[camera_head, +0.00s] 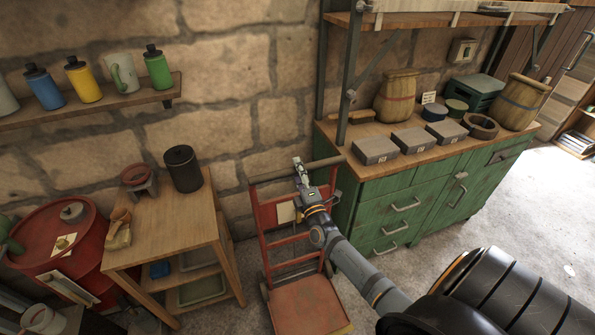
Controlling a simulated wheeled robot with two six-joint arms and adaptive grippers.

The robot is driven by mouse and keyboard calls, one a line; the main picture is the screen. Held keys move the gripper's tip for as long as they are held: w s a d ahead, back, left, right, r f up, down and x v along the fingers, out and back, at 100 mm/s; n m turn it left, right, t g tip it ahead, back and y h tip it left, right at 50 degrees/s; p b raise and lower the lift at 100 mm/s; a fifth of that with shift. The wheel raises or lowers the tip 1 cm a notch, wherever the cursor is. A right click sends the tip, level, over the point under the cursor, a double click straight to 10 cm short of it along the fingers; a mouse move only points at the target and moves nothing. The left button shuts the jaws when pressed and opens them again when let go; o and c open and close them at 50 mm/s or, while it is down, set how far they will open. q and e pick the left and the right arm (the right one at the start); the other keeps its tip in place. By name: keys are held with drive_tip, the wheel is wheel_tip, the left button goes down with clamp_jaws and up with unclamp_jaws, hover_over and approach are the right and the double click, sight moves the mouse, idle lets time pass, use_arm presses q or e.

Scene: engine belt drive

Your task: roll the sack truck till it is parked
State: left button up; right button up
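The sack truck (300,244) is red, with a flat toe plate (308,306) at the bottom and a wooden-looking handle bar across its top. It stands upright or nearly so between the wooden side table and the green cabinet. My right arm reaches in from the lower right, and my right gripper (299,167) is at the middle of the handle bar, overlapping it in the picture. The fingers are too small to show whether they are closed around the bar. My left gripper is not in view.
A wooden side table (185,230) with a black canister (183,168) stands close on the left, beside a red drum (58,240). The green cabinet (440,195) stands close on the right. A stone wall is behind. Grey floor is open at the far right.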

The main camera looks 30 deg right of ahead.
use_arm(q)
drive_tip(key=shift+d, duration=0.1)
use_arm(e)
clamp_jaws()
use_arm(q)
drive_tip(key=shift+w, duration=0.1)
